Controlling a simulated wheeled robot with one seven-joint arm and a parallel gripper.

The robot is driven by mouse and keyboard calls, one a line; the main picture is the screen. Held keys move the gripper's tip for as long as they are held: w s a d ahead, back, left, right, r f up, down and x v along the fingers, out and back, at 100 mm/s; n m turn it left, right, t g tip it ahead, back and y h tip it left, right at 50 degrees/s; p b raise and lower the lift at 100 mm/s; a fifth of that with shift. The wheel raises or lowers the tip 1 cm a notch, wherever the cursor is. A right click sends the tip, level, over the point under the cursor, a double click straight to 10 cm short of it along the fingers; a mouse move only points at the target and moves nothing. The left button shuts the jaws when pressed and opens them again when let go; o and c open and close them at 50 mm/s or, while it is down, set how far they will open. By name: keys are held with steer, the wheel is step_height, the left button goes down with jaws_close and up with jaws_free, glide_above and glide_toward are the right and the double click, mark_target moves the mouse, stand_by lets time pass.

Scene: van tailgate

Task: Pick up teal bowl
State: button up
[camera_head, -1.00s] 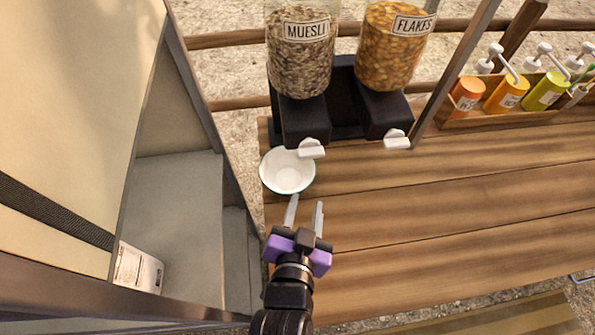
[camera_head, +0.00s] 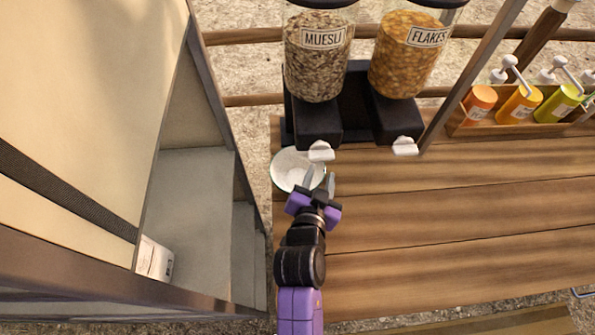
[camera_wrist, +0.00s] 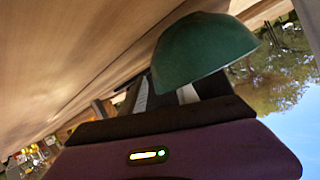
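The teal bowl (camera_head: 290,166) is white inside with a thin teal rim, upright at the left end of the wooden counter below the muesli dispenser. In the wrist view the bowl's dark teal outside (camera_wrist: 203,50) shows large, just beyond the fingers and covering part of one. My gripper (camera_head: 320,181) is at the bowl's near right edge. Its two fingers are apart, one overlapping the bowl's inside in the picture and the other to the right of the rim. I cannot tell whether either finger touches the bowl.
A wooden rack (camera_head: 478,127) of sauce bottles is at the right. The wooden counter (camera_head: 440,225) is clear to the right. A pale cabinet (camera_head: 195,205) stands left.

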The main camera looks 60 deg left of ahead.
steer(key=shift+w+a+f, duration=0.15)
steer(key=shift+w+a, duration=0.1)
steer(key=shift+a, duration=0.05)
jaws_close()
steer(key=shift+d, duration=0.1)
